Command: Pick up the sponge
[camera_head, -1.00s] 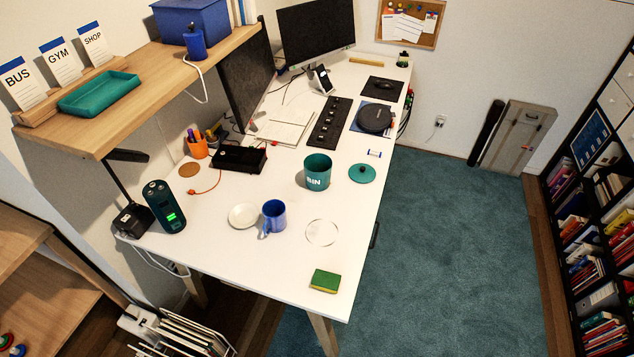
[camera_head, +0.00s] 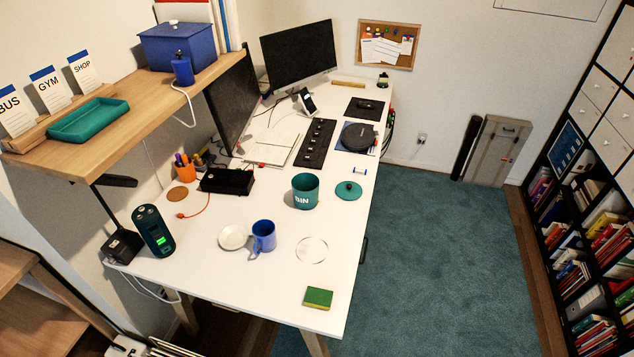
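The sponge (camera_head: 318,298) is a small block with a green top and a yellow side. It lies flat on the white desk (camera_head: 220,280), close to the desk's near right corner. Nothing touches it or stands over it. Neither of my grippers shows in the head view.
A clear round disc (camera_head: 312,250), a blue mug (camera_head: 263,237) and a white saucer (camera_head: 233,237) sit beyond the sponge. A teal bin (camera_head: 305,191) and its teal lid (camera_head: 348,190) stand farther back. The teal carpet (camera_head: 440,270) right of the desk is clear.

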